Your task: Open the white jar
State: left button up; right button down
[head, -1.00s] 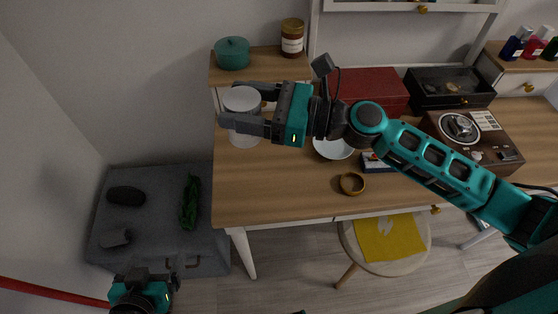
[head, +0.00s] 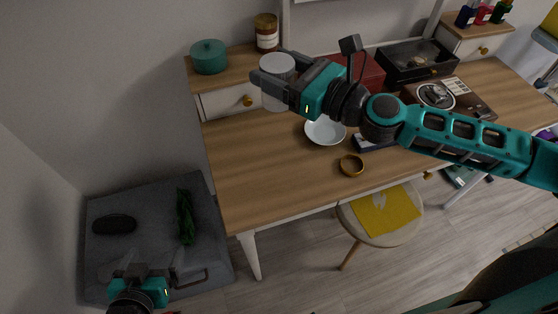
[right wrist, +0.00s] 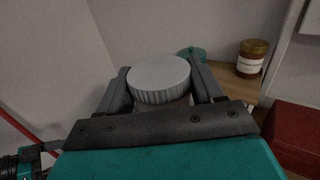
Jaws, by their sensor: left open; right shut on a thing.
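The white jar (head: 272,102) has a pale grey round lid (head: 277,65) with a ribbed side. My right gripper (head: 273,71) is shut around the top of the jar, one finger on each side. In the right wrist view the lid (right wrist: 160,76) sits between the fingers, and only a little of the jar body shows below it. The jar looks upright over the back left of the desk; I cannot tell whether its base touches the desk. My left gripper (head: 148,270) is open and empty at the lower left, in front of the grey case.
The wooden desk (head: 240,180) has clear room at its front left. A white bowl (head: 325,131), a brown ring-shaped dish (head: 351,166) and a red box (head: 362,74) are near the right arm. A green pot (head: 209,58) and a brown jar (head: 266,33) stand on the raised shelf.

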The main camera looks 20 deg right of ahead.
jog(key=shift+d+f, duration=0.15)
jog(key=shift+f, duration=0.05)
notch_tip(320, 180, down, 7)
jog(key=shift+d+r+b, duration=0.1)
jog(key=shift+r+b, duration=0.1)
jog(key=shift+b, duration=0.75)
notch_tip(320, 180, down, 13)
jog(key=b, duration=1)
jog(key=shift+r, duration=0.2)
jog(key=shift+f, duration=0.25)
jog(key=shift+r, duration=0.1)
jog(key=c, duration=0.6)
grip_release()
jog(key=shift+f+b, duration=0.3)
pick_arm(q)
notch_tip(320, 180, down, 9)
jog(key=w+d, duration=0.1)
jog(key=d, duration=0.1)
jog(key=shift+w+d+r+h, duration=0.2)
jog(key=shift+d+h, duration=0.1)
jog(key=shift+h, duration=0.1)
pick_arm(e)
jog(key=o, duration=0.4)
